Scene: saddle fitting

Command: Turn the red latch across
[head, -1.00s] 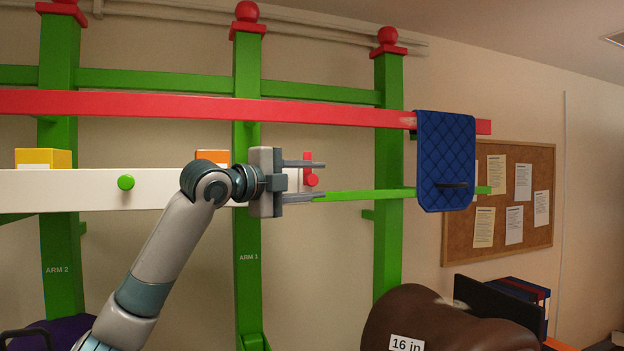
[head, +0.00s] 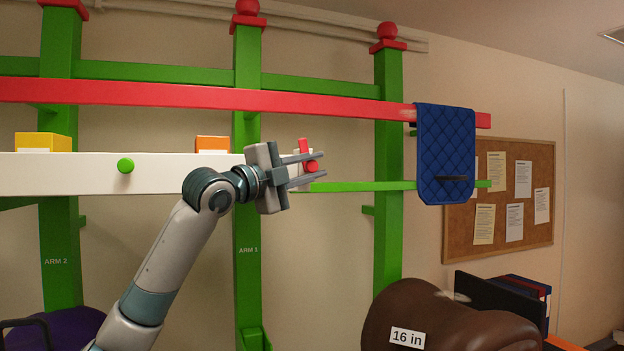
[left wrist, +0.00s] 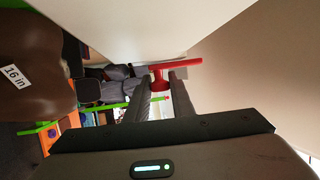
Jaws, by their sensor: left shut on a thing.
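The red latch (head: 304,147) is at the right end of the white board (head: 80,172), with its bar standing upright above a round red part (head: 312,167). It also shows in the left wrist view (left wrist: 182,63), just beyond and between the fingertips. My left gripper (head: 318,169) reaches in from the left and is shut on the latch, one finger above the round part and one below. The gripper is tilted a little. The fingers partly hide the latch's lower part. My right gripper is out of view.
A red rail (head: 200,97) runs above, with a blue quilted pad (head: 446,150) hanging at its right. A thin green bar (head: 365,186) lies just right of the fingers. Green posts (head: 389,230) stand behind. A brown saddle (head: 450,320) is at lower right.

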